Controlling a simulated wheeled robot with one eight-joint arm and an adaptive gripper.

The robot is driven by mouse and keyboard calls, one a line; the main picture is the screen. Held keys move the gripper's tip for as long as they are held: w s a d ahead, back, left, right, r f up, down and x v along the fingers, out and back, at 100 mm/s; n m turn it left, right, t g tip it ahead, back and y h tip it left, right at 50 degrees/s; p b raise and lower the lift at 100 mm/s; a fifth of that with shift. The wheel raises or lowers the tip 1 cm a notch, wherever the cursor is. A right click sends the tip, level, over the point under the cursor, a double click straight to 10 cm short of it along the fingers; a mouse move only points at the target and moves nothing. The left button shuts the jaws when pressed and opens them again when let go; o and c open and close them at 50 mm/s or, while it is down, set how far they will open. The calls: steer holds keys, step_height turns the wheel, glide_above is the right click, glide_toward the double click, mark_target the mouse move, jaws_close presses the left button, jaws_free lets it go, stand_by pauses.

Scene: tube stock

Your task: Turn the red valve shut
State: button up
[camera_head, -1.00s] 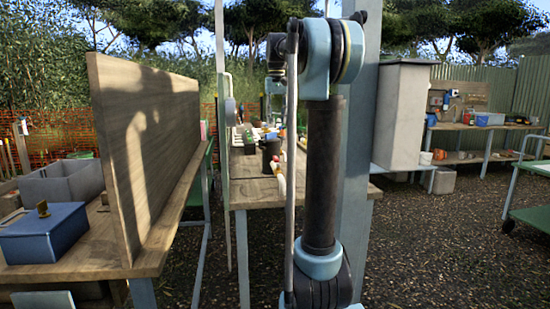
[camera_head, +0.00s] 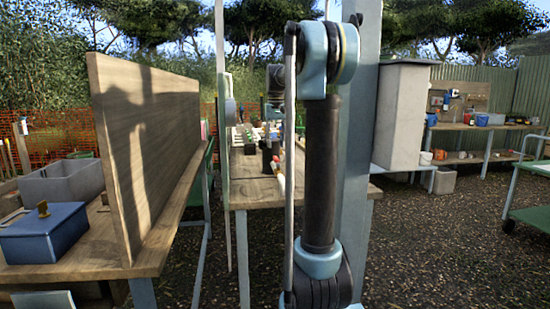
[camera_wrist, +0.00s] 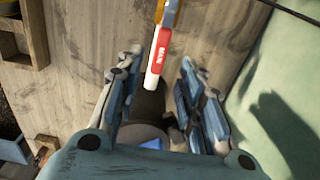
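In the wrist view a red sleeve marked "MAIN" (camera_wrist: 160,46), with a white end and an orange-yellow part above, lies just ahead of my fingertips; it may be the valve's lever. My gripper (camera_wrist: 158,80) is open, its fingers apart on either side of a dark rounded thing (camera_wrist: 150,104). I cannot tell whether they touch it. The valve's body is not clearly seen. In the head view my arm hides most of the gripper, above the far wooden bench (camera_head: 250,192).
A pale green surface (camera_wrist: 250,70) stands close on the right in the wrist view, with my shadow on it. In the head view an upright wooden board (camera_head: 150,150), a blue box (camera_head: 45,238) and a grey post (camera_head: 357,200) stand near my arm.

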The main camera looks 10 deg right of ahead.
mark_target(276, 157)
steer(key=shift+f, duration=3.1)
steer(key=shift+c, duration=0.6)
jaws_close()
